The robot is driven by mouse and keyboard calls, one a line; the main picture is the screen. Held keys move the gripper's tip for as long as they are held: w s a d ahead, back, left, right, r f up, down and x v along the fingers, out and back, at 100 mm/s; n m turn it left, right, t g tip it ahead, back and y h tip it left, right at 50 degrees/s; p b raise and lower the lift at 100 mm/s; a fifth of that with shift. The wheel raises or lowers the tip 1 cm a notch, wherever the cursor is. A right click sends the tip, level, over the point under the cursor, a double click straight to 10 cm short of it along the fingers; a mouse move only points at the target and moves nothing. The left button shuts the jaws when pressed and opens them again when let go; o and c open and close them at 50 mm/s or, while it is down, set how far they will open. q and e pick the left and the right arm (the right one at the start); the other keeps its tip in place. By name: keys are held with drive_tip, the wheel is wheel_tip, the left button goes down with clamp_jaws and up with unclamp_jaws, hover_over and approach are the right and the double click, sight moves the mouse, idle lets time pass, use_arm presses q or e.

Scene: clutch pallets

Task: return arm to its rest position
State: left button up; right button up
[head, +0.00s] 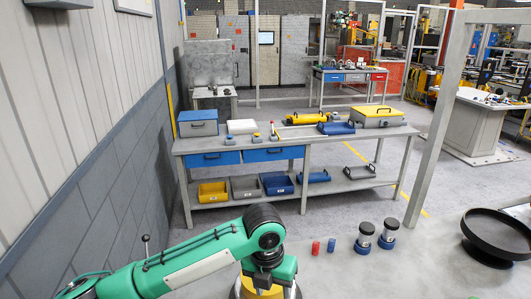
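Neither of my grippers shows in the head view. A green jointed arm (195,258) reaches from the lower left corner to a black joint near the bottom middle. Below that joint are a green part and a yellow base, cut off by the bottom edge. I cannot tell whether this arm is mine, and no gripper shows on it.
A grey workbench (340,139) with boxes on top and bins on its shelf stands ahead. A grey post (438,115) rises at right.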

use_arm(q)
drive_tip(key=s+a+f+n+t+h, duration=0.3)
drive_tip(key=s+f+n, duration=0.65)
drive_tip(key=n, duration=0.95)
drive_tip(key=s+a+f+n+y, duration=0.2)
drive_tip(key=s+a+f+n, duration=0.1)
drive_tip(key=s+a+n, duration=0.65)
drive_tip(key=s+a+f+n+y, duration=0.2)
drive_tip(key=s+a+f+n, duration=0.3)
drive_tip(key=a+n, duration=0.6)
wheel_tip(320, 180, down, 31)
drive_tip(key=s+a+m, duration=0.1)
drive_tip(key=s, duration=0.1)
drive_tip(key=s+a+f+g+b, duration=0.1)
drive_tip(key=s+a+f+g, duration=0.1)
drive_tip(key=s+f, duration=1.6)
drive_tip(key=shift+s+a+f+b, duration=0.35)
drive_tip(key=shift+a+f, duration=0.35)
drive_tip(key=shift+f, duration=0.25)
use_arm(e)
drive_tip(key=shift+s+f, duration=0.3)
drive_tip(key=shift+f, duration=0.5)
